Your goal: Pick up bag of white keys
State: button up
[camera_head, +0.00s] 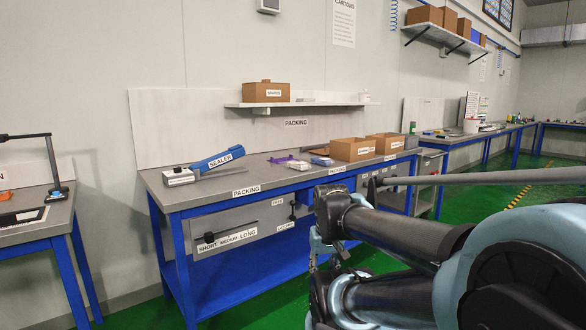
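A small, pale, whitish packet (293,165) lies on the packing bench, left of the open cartons. It may be the bag of white keys, but it is too small in the head view to make out its contents. A purple item (280,158) lies right behind it, and a small blue item (322,161) lies to its right. My arm fills the lower right of the view, in front of the bench and apart from the packet. I cannot make out my gripper's fingers in this view.
The grey bench top (245,180) holds a blue sealer (217,160) at left and two open cartons (353,149) at right. A shelf (325,104) with a brown box (265,92) hangs above. Green floor (385,262) shows beside the bench. Another bench (30,228) stands at far left.

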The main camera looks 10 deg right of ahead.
aim_at(302, 166)
jog(key=u, duration=0.25)
jog(key=i, duration=1.2)
jog(key=z, duration=0.45)
